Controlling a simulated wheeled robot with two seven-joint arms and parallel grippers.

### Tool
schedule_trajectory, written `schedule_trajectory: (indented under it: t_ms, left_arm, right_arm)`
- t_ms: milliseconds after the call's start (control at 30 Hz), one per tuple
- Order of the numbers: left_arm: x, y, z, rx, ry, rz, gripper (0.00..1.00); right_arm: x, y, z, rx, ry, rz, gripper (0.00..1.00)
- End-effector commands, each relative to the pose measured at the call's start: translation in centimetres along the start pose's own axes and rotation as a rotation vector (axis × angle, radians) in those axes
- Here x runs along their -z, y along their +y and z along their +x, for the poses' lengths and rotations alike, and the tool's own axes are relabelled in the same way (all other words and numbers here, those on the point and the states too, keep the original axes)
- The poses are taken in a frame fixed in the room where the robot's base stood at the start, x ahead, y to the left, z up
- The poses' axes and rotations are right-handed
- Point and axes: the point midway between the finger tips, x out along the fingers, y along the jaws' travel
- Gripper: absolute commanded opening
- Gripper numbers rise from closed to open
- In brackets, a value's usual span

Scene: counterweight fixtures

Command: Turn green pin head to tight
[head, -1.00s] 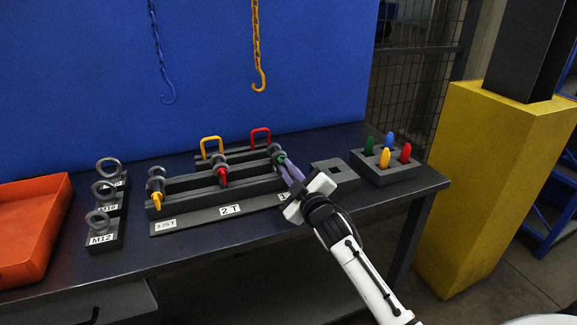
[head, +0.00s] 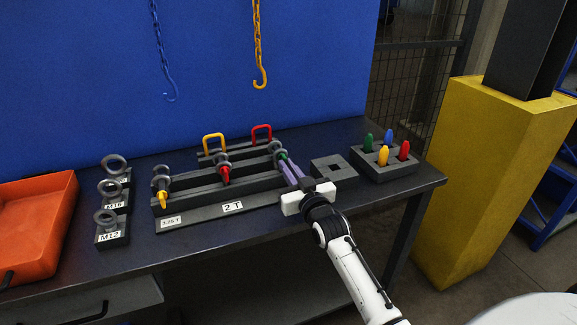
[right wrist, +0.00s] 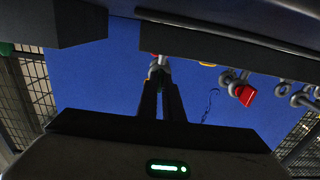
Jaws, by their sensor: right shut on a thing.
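The green pin head (head: 282,154) is on the rightmost shackle of the dark grey fixture (head: 190,211), at its right end. My right gripper (head: 286,162) reaches it from the front right, with its purple-tinted fingers shut on it. The fingers hide part of the pin head. In the right wrist view the dark fingers (right wrist: 160,88) point at a grey shackle part (right wrist: 159,65); the green colour is hidden between them. A red pin head (head: 225,174) and a yellow pin head (head: 162,199) sit on the other shackles. My left gripper is out of view.
A block with coloured pins (head: 371,171) and an empty square-holed block (head: 333,170) stand right of the fixture. Eye bolts on stands (head: 110,226) and an orange tray (head: 40,228) are at left. A yellow hook (head: 260,80) and a blue hook (head: 168,93) hang behind.

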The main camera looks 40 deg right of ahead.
Motion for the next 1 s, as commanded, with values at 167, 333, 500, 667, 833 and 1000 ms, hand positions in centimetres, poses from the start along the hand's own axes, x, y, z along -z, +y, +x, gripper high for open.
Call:
schedule_trajectory:
  t_ms: [167,333,500,667,833,1000]
  left_arm:
    - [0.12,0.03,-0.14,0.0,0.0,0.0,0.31]
    - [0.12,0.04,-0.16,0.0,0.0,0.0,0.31]
    - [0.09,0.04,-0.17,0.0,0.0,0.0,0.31]
    - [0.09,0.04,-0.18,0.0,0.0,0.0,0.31]
    - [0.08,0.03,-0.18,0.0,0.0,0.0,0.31]
    - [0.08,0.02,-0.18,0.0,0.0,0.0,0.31]
  right_arm:
    - [-0.04,-0.03,0.0,0.0,-0.001,0.034,0.0]
    - [-0.06,-0.05,0.0,0.0,-0.001,0.041,0.0]
    - [-0.06,-0.07,0.0,0.001,-0.001,0.041,0.0]
    - [-0.06,-0.08,-0.01,0.001,-0.001,0.04,0.17]
    - [-0.04,-0.05,-0.01,0.0,-0.001,0.04,0.26]
    - [-0.04,-0.03,-0.06,0.0,-0.001,0.039,0.26]
